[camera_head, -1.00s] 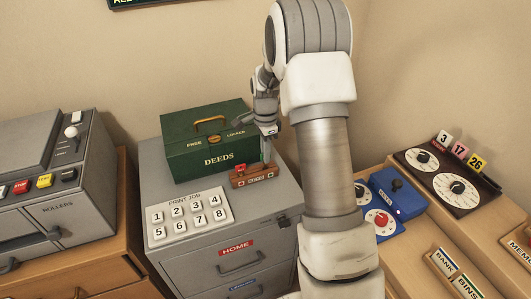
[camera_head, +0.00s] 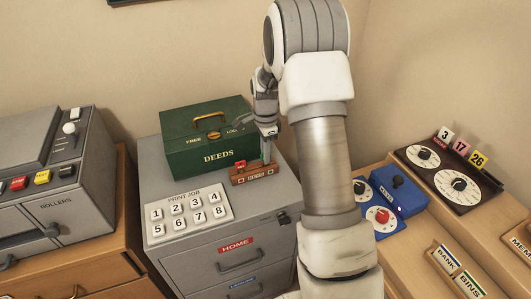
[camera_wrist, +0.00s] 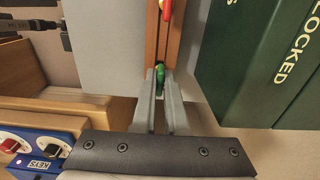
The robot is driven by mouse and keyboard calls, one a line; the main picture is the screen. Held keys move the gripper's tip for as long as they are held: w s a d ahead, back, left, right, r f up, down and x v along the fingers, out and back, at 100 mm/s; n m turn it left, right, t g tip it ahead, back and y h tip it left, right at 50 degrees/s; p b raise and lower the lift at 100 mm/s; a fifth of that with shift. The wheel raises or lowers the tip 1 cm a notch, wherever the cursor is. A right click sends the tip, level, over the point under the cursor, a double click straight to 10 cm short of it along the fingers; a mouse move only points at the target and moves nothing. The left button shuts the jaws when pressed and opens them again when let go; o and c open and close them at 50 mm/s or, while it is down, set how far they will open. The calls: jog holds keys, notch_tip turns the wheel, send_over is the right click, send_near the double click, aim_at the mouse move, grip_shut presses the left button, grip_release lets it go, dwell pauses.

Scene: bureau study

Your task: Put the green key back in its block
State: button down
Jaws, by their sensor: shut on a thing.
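The wooden key block (camera_head: 252,176) sits on top of the grey cabinet, in front of the green DEEDS box. A red key (camera_head: 240,165) stands in its left part; it also shows in the wrist view (camera_wrist: 167,9). My gripper (camera_wrist: 160,88) is shut on the green key (camera_wrist: 160,74), whose green part shows between the fingertips. In the head view my gripper (camera_head: 267,157) points down at the right end of the block. The fingers hide the key's lower part, so I cannot tell whether it is in a slot.
The DEEDS box (camera_head: 207,147) stands close behind the block. A white keypad of numbered buttons (camera_head: 188,214) lies in front on the cabinet (camera_head: 150,155). A blue unit with a red dial (camera_head: 380,217) is to the right, past my arm. A grey roller machine (camera_head: 70,190) is at the left.

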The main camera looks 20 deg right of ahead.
jog(key=shift+f, duration=0.1)
jog(key=c, duration=0.9)
grip_release()
notch_tip(320, 180, up, 18)
jog(key=p, duration=0.3)
jog(key=shift+f, duration=0.25)
